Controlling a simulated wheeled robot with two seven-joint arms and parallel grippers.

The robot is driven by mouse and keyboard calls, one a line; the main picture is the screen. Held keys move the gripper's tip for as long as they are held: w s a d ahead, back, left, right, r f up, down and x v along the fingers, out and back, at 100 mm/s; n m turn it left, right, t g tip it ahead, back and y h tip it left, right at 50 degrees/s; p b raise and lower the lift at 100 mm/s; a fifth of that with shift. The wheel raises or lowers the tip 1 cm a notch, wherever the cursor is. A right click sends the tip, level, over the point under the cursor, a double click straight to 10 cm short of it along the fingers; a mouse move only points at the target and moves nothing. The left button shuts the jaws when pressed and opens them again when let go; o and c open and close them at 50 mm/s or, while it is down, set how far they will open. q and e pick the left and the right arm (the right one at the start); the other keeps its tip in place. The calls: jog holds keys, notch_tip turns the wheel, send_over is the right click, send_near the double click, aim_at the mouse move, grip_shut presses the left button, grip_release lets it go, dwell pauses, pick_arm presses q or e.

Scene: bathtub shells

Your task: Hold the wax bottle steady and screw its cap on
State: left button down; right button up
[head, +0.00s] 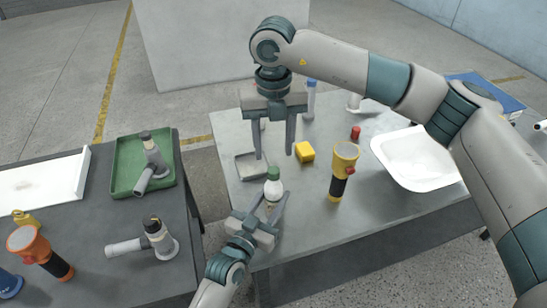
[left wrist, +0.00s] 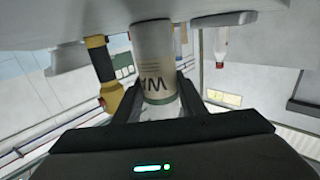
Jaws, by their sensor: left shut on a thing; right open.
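The wax bottle (head: 270,194) stands upright near the front edge of the middle table. A green cap (head: 273,174) sits on its top; I cannot tell how tight it is. My left gripper (head: 268,208) is shut around the bottle's body from the front. In the left wrist view, which is upside down, the bottle's pale label with dark letters (left wrist: 155,65) shows between the fingers, and the cap cannot be made out. My right gripper (head: 274,156) is open and empty, pointing down, its fingertips just above the cap in the picture and apart from it.
A yellow block (head: 305,152) and a yellow-black flashlight (head: 343,165) stand right of the bottle. A white basin (head: 415,158) is at the right. A left table holds a green tray (head: 122,180) and an orange flashlight (head: 35,248).

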jog(key=shift+r, duration=2.65)
pick_arm(q)
jog(key=c, duration=1)
grip_release()
jog(key=shift+c, duration=0.2)
jog(key=b+v, duration=0.3)
jog(key=v, duration=1.4)
jog(key=shift+s, duration=0.25)
pick_arm(e)
jog(key=shift+f, duration=1.75)
pick_arm(q)
jog(key=shift+s+a, duration=0.1)
pick_arm(e)
jog(key=shift+f, duration=0.1)
